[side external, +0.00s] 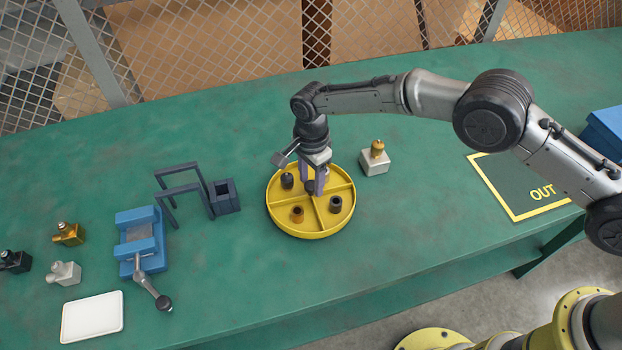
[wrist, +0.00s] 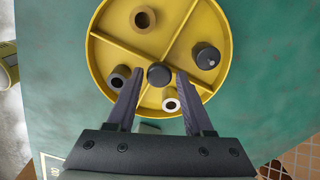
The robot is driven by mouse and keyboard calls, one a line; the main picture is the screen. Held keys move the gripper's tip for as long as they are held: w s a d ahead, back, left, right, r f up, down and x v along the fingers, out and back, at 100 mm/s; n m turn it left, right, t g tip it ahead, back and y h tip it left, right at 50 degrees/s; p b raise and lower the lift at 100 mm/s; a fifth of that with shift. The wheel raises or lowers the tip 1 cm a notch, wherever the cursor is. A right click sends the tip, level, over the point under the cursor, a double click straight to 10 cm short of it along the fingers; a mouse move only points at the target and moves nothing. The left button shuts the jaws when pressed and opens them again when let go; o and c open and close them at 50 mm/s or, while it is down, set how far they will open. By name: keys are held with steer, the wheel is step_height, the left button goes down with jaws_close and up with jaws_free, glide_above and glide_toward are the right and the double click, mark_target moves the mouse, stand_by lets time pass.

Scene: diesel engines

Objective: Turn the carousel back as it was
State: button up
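The carousel (side external: 273,216) is a round yellow tray with four divider walls and a dark round knob (wrist: 158,75) at its centre. It holds a copper bushing (side external: 297,214), a dark bushing (side external: 335,204), a dark capped cylinder (side external: 287,181) and a white-ringed piece (wrist: 171,104), each in its own compartment. The white-ringed piece is hidden behind my gripper in the side view. My gripper (side external: 312,184) points down over the centre. Its fingers stand open on either side of the knob, with a gap at each side in the wrist view (wrist: 158,76).
A pale block with a brass top (side external: 374,161) stands close behind the carousel's right side. Left are a dark frame (side external: 183,190), a dark open box (side external: 224,196), a blue vise (side external: 140,240), a white tray (side external: 92,317) and small fittings. An OUT mat (side external: 510,190) lies right.

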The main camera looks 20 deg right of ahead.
mark_target(311, 184)
steer(key=shift+o, duration=0.9)
step_height(311, 184, up, 14)
steer(key=shift+f, duration=0.15)
